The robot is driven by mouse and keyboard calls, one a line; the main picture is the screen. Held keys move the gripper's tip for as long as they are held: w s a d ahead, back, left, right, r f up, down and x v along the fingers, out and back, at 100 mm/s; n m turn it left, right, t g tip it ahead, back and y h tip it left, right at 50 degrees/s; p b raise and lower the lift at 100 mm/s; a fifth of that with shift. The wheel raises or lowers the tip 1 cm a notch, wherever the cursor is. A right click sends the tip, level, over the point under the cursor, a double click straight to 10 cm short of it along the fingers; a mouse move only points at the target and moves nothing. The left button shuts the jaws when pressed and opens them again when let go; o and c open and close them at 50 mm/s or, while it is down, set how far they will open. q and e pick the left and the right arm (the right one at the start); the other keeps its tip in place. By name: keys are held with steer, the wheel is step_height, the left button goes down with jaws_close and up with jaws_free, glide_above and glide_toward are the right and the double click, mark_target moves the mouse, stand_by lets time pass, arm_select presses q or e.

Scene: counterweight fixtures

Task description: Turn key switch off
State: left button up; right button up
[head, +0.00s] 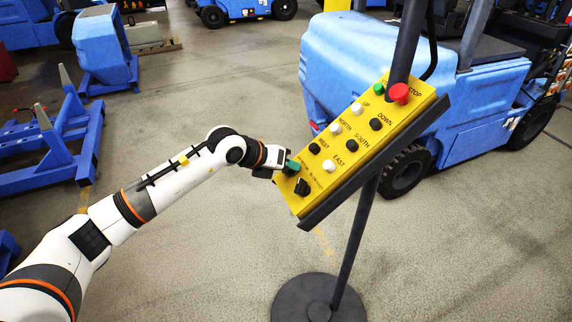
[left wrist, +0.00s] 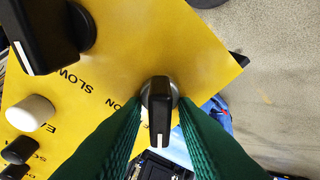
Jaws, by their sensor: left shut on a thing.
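A yellow control panel (head: 340,150) is mounted tilted on a dark post. My left gripper (head: 291,168) is at the panel's lower left corner, its green fingers at the panel face. In the left wrist view the green fingers (left wrist: 158,122) stand on both sides of a small black switch knob (left wrist: 160,98) and are shut on it. The knob has a white line at its lower end in that view. In the head view the gripper hides this knob. My right gripper is not in view.
A larger black knob (head: 302,187) sits close beside the gripper; it also shows in the left wrist view (left wrist: 40,32). Black and white buttons, a green button (head: 378,89) and a red button (head: 399,93) lie further up. A blue forklift (head: 375,65) stands behind.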

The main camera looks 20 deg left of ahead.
arm_select(q)
steer(key=o, duration=0.6)
steer(key=shift+o, duration=0.2)
steer(key=shift+a+r, duration=0.1)
steer(key=shift+s+a+r+b, duration=0.15)
steer(key=shift+s+b, duration=0.1)
steer(key=shift+b, duration=0.05)
steer(key=b+v, duration=0.4)
steer(key=v, duration=0.7)
